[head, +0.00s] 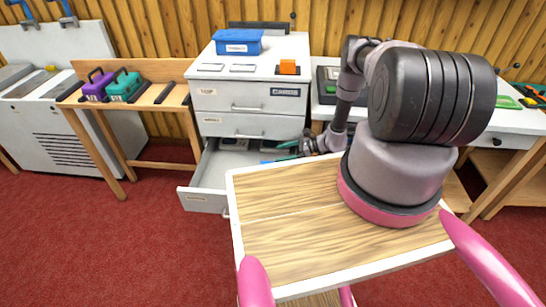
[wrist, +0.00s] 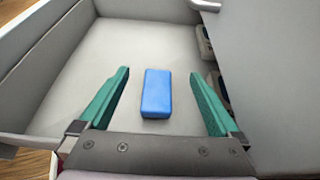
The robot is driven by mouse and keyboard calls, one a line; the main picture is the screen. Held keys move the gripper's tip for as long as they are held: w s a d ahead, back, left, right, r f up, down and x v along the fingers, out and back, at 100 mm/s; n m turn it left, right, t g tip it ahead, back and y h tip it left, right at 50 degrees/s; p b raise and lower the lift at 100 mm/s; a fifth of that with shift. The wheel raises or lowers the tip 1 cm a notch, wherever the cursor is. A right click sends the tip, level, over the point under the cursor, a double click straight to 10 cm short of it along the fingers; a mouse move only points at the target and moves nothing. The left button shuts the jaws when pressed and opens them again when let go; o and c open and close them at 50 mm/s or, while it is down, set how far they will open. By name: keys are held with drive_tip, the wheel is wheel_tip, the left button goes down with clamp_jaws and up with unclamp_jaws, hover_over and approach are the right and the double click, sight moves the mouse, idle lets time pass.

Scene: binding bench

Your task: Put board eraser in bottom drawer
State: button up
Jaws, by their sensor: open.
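The bottom drawer (head: 207,174) of the grey cabinet is pulled out. A plain blue block, which looks like the board eraser (wrist: 157,94), lies flat on the bare drawer floor (wrist: 110,45) in the wrist view. My gripper (wrist: 159,75) has its two green fingers spread, one on each side of the block with gaps, touching neither side. In the head view, my gripper (head: 286,151) is at the right side of the open drawer, and the block is mostly hidden there.
Upper drawers (head: 248,125) are shut. Small items (head: 234,144) lie at the drawer's back. A wooden table (head: 150,93) with purple and teal cases stands left. Red floor is clear at left.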

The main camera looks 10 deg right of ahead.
drive_tip(key=v, duration=0.6)
drive_tip(key=shift+s+d+r, duration=0.1)
drive_tip(key=shift+d, duration=0.05)
